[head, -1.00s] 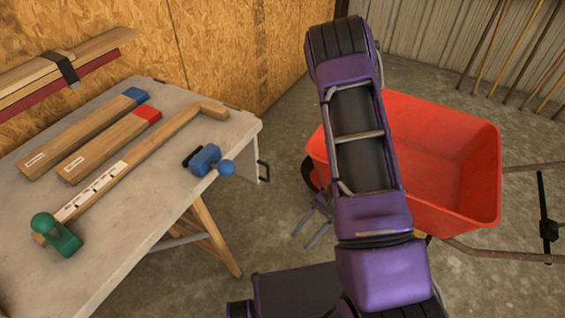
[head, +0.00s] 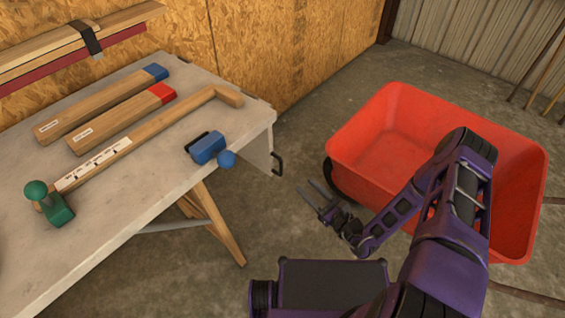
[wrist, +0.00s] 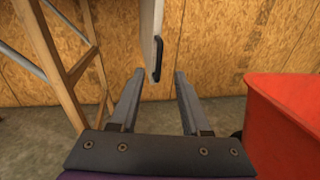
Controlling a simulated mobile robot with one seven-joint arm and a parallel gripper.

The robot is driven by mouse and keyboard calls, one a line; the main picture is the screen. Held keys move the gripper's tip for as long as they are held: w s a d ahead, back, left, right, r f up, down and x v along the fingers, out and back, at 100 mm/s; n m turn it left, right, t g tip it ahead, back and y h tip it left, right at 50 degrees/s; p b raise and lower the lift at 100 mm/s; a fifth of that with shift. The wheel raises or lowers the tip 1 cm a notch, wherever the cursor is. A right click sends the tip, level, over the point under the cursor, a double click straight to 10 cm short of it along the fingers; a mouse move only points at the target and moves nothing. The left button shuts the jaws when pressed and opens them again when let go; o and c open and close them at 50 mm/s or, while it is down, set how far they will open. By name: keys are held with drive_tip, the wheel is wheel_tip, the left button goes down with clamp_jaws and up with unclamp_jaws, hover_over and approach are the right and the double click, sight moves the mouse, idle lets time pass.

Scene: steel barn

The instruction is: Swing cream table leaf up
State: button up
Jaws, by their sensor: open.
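The cream table leaf (head: 258,148) hangs down from the right end of the cream work table (head: 150,190). A dark handle (head: 278,165) sits on the leaf's outer face. In the wrist view the leaf (wrist: 149,35) shows nearly edge-on at the top centre, with the dark handle (wrist: 157,60) on its right side. My gripper (head: 309,191) is open and empty, right of and a little below the handle in the head view, apart from it. In the wrist view its two fingers (wrist: 157,75) point ahead with the handle beyond them, between their tips.
Wooden trestle legs (head: 215,220) are under the table. A blue clamp (head: 208,148) sits near the leaf's hinge edge. Timber pieces and a green-ended tool lie on the tabletop.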

sight(282, 164)
drive_tip(key=b+x, duration=0.1)
drive_tip(key=x, duration=1.3)
drive_tip(key=shift+d, duration=0.1)
clamp_jaws()
drive_tip(key=shift+s, duration=0.1)
idle(0.7)
